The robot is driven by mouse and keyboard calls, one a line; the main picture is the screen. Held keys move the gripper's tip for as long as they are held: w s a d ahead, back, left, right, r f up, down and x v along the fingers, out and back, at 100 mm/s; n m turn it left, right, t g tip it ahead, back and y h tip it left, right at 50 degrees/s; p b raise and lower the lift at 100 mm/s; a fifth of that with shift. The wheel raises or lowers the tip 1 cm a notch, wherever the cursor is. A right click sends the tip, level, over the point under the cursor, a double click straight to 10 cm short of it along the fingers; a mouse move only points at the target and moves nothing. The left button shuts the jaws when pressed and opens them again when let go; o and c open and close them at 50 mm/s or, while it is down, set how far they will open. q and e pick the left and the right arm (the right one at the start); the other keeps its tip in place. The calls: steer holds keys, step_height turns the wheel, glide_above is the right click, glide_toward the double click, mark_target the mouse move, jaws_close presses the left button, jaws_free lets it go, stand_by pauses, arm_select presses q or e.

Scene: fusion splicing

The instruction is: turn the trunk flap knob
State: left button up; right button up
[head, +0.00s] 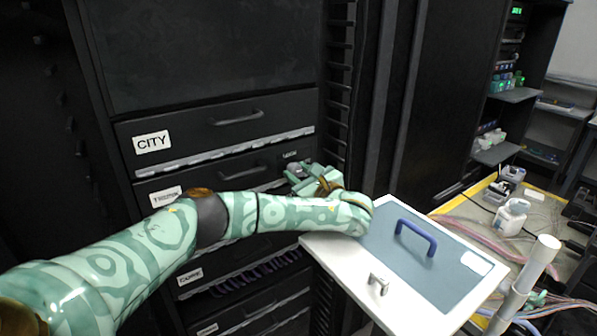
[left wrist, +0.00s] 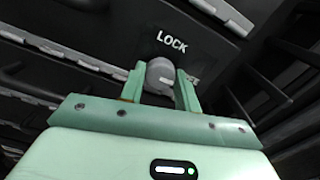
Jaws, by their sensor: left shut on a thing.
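The trunk flap knob (left wrist: 160,74) is a round grey knob below the white word LOCK on a dark panel in the left wrist view. My left gripper (left wrist: 161,80) has its two green fingers on either side of the knob and is shut on it. In the head view my left gripper (head: 301,176) reaches the right end of a dark rack drawer, near a small LOCK label (head: 290,155). The knob is hidden by the gripper there. My right gripper is not in view.
The black rack has drawers labelled CITY (head: 152,142) and others. A white board with a grey-blue panel and blue handle (head: 416,236) lies beneath and right of my left wrist. A workbench with a white bottle (head: 511,217) stands at the right.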

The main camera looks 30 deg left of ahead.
arm_select(q)
steer(key=n+p, duration=0.3)
steer(key=p, duration=0.3)
steer(key=shift+d+r, duration=0.1)
steer(key=shift+r, duration=0.1)
steer(key=shift+f+n+p, duration=0.15)
steer(key=shift+n+p, duration=0.2)
steer(key=shift+n, duration=0.25)
steer(key=n, duration=0.2)
steer(key=shift+f+n, duration=0.2)
steer(key=shift+n, duration=0.2)
steer(key=n, duration=0.2)
steer(key=shift+n, duration=0.3)
steer(key=n+b, duration=0.1)
steer(key=n, duration=0.2)
steer(key=shift+f+b, duration=0.1)
steer(key=shift+b, duration=0.25)
steer(key=shift+n+b, duration=0.85)
steer(key=shift+n, duration=0.75)
